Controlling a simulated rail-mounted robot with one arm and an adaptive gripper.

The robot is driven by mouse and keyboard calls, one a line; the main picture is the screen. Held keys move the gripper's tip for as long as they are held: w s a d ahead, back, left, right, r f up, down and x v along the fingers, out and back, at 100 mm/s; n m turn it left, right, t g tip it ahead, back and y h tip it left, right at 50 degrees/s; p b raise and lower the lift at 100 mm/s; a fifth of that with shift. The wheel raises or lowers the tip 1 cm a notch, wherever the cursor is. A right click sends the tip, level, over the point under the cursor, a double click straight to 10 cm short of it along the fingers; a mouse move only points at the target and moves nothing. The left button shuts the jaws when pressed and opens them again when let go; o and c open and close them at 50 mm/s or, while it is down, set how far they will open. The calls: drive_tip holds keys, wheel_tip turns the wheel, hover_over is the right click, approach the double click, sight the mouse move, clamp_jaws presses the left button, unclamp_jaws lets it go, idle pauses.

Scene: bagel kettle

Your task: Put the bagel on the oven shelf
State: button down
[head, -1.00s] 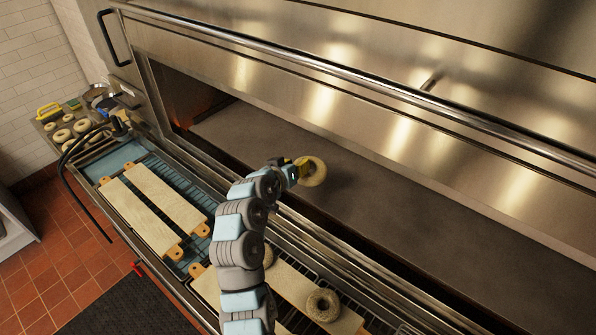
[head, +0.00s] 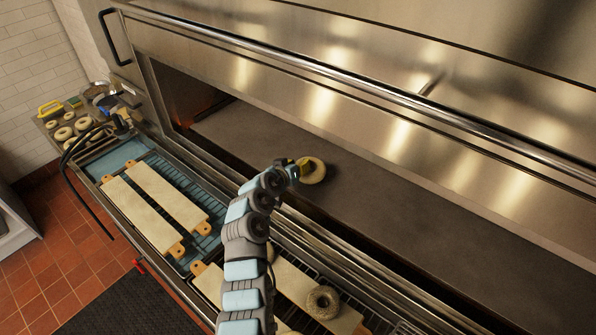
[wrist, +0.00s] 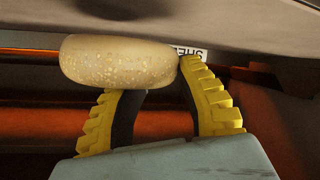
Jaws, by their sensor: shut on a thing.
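A pale bagel (head: 313,171) is at the tip of my gripper (head: 298,168), inside the oven opening over the front part of the dark oven shelf (head: 400,205). In the wrist view the seeded bagel (wrist: 118,62) sits at the ends of the yellow ribbed fingers (wrist: 160,80), which are shut on it. Whether the bagel touches the shelf surface is hard to tell. A second bagel (head: 323,302) lies on a pale board in front of the oven, to the right of my arm.
Long pale boards (head: 170,195) with orange handles lie on the rack in front of the oven. A tray of several bagels (head: 66,132) stands at the far left. The oven's steel door and bar (head: 420,100) hang above the opening. The shelf around the bagel is clear.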

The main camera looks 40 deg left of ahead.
drive_tip(key=shift+w+a+f, duration=0.15)
drive_tip(key=shift+f, duration=1.55)
drive_tip(key=shift+f, duration=0.1)
drive_tip(key=c, duration=0.7)
unclamp_jaws()
